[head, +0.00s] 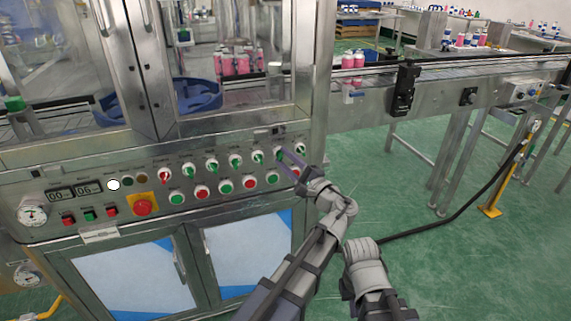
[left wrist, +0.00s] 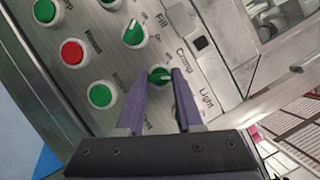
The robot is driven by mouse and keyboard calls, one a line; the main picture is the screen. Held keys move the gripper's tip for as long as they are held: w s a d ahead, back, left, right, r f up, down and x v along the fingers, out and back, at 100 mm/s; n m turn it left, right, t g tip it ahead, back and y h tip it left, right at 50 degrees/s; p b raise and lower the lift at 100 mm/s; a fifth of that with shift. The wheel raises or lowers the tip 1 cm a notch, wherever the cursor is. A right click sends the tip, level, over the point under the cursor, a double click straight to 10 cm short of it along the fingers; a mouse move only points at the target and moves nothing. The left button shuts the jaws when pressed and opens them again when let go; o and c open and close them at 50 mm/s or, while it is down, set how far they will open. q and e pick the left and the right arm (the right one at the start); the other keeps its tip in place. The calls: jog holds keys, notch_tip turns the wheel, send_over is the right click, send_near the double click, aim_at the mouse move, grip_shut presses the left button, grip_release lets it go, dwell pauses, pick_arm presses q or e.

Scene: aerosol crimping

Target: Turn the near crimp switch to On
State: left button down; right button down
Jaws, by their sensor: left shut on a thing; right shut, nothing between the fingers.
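The crimp switch is a green knob (left wrist: 160,75) in a pale ring, next to the label Crimp in the left wrist view. In the head view it is near the right end of the upper switch row, partly covered by my fingers. My left gripper (head: 287,155) reaches up to it from below. In the left wrist view my left gripper (left wrist: 159,78) has one finger on each side of the knob and is shut on it. The knob's handle lies roughly crosswise between the fingertips. Of my right arm, only the wrist shows at the bottom of the head view; its fingers are not visible.
A Fill switch (left wrist: 135,32) sits close beside the gripped knob. Red and green push buttons (head: 225,187) form a row below. A red emergency button (head: 142,204) is further left. A conveyor (head: 440,95) extends right; the green floor there is mostly open.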

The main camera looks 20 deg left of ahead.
pick_arm(q)
jog(key=shift+m, duration=0.4)
pick_arm(e)
jog(key=shift+f, duration=0.3)
pick_arm(q)
jog(key=c, duration=0.6)
grip_release()
jog(key=shift+o, duration=0.2)
jog(key=shift+s+f, duration=0.1)
pick_arm(e)
jog(key=shift+d, duration=0.1)
